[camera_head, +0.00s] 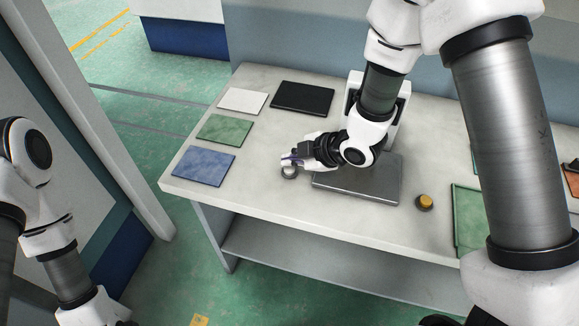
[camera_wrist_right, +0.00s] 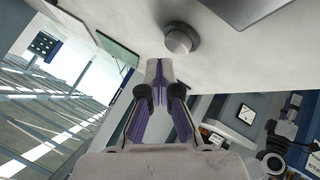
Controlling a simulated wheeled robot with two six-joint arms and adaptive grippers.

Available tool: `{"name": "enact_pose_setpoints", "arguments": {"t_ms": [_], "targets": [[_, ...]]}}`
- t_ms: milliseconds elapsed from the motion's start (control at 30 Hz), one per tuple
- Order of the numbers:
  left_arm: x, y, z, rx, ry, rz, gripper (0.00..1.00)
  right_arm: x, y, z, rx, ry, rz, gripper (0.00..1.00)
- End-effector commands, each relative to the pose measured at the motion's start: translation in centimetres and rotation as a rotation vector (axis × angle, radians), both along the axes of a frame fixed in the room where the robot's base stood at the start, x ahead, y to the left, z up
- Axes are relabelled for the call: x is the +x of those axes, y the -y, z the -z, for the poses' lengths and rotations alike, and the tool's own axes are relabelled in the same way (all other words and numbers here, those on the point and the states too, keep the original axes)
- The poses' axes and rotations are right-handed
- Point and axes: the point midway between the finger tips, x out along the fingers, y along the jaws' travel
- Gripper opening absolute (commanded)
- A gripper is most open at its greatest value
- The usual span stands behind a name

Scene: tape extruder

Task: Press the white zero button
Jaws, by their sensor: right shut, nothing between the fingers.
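The white zero button (camera_head: 289,172) is a small pale round knob with a grey base on the pale tabletop, left of the grey metal plate (camera_head: 357,188). It also shows in the right wrist view (camera_wrist_right: 178,42), just beyond the fingertips. My right gripper (camera_head: 287,159) is shut and empty, its fingers with purple pads (camera_wrist_right: 159,68) pointing left beside the button. In the head view the fingertips overlap the button's far edge; I cannot tell whether they touch it. My left arm shows at the lower left, but its gripper is outside the view.
A yellow button (camera_head: 425,202) stands right of the plate. White (camera_head: 242,100), green (camera_head: 224,130), blue (camera_head: 204,166) and black (camera_head: 302,97) flat panels lie on the table's left side. A white upright housing (camera_head: 401,100) stands behind the plate. The front left tabletop is clear.

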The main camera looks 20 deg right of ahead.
Motion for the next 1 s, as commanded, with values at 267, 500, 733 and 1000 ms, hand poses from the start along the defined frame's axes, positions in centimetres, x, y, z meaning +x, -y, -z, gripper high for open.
{"name": "enact_pose_setpoints", "arguments": {"t_ms": [267,500,733,1000], "targets": [[0.0,0.0,0.2,0.000,0.000,0.000,0.40,0.0,0.0,0.2,0.000,0.000,0.000,0.00],[0.0,0.0,0.7,0.000,0.000,0.000,0.40,0.0,0.0,0.9,-0.001,0.000,-0.001,0.00],[0.0,0.0,0.6,0.000,0.000,0.000,0.40,0.0,0.0,0.8,0.000,0.000,0.000,0.00],[0.0,0.0,0.9,0.000,0.000,0.000,0.40,0.0,0.0,1.1,0.000,0.000,0.000,0.00]]}}
